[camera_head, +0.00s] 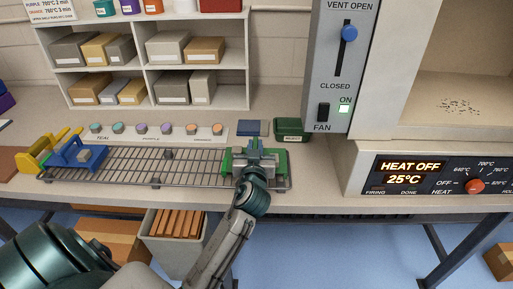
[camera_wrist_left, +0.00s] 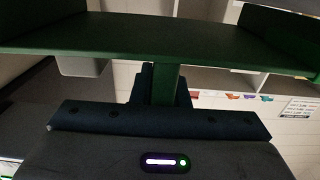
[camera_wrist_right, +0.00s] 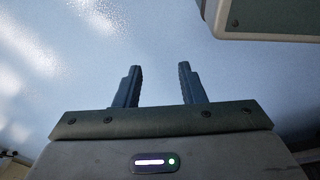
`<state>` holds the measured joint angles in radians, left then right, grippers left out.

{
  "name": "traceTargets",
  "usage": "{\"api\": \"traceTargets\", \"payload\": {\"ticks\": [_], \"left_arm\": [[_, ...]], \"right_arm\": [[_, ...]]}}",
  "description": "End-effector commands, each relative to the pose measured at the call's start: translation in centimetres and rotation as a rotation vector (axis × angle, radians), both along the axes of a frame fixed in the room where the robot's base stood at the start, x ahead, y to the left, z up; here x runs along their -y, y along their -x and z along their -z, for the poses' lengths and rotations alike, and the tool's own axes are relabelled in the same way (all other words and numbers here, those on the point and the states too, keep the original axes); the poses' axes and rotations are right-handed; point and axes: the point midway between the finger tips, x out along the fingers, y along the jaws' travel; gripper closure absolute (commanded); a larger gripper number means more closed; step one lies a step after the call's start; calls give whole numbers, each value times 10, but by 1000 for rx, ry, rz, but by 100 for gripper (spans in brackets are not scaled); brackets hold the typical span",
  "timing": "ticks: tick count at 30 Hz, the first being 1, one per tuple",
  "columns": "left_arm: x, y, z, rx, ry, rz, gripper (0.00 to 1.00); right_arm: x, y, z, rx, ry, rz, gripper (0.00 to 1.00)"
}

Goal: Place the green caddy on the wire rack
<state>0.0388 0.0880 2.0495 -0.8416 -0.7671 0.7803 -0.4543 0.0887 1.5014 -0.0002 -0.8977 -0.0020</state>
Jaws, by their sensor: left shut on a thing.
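The green caddy (camera_head: 279,165) is over the right end of the wire rack (camera_head: 190,165) in the head view. My left gripper (camera_head: 256,150) is shut on the caddy's handle and hides its middle. In the left wrist view the caddy (camera_wrist_left: 180,38) shows above the fingers, with its green handle (camera_wrist_left: 163,85) between them. I cannot tell whether the caddy touches the rack. My right gripper (camera_wrist_right: 158,85) is open and empty in the right wrist view, above the blue floor.
A blue caddy (camera_head: 75,157) stands at the rack's left end, beside a yellow caddy (camera_head: 31,158). Behind the rack are a strip of coloured knobs (camera_head: 150,131), a blue flat piece (camera_head: 250,128) and a green box (camera_head: 292,127). The control panel (camera_head: 430,177) is at the right.

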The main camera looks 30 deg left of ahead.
Motion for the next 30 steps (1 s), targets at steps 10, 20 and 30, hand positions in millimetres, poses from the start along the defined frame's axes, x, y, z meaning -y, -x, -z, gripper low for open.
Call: {"api": "traceTargets", "payload": {"ticks": [10,20,30], "left_arm": [[0,0,0,1,1,0,64],[0,0,-1,1,1,0,64],[32,51,3,0,8,-1,64]], "right_arm": [[-1,-1,-2,1,0,0,64],[0,-1,-3,3,0,0,64],[-5,-14,-26,13,-2,-2,64]]}}
